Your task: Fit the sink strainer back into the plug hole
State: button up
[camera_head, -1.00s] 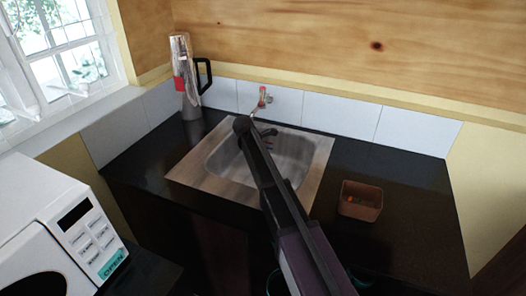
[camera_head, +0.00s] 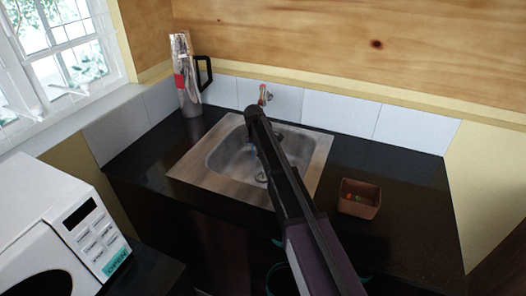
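The steel sink (camera_head: 190,168) is set in the dark counter, and my arm crosses it from the lower right. A small round metal fitting (camera_head: 262,177) shows on the basin floor just left of my arm. It looks like the plug hole, but I cannot tell whether the strainer is in it. I cannot make out the strainer anywhere else. My gripper is over the basin, mostly hidden behind my arm; its fingers and anything between them cannot be made out.
A brown open box (camera_head: 356,209) with small coloured bits inside stands right of the sink. A metallic jug-like vessel (camera_head: 188,98) with a black handle stands at the back left. A tap (camera_head: 264,94) is on the tiled wall. A white microwave (camera_head: 62,225) is at lower left.

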jog(key=m, duration=0.1)
jog(key=m+y, duration=0.1)
jog(key=m, duration=0.1)
jog(key=shift+r+m+p, duration=0.3)
jog(key=shift+r+p, duration=0.05)
jog(key=shift+p, duration=0.05)
jog(key=shift+r+m+t+y+p, duration=0.2)
jog(key=shift+m, duration=0.75)
jog(key=shift+r+m+t+y+p, duration=0.15)
jog(key=shift+m+t+y+p, duration=0.05)
jog(key=shift+m, duration=0.75)
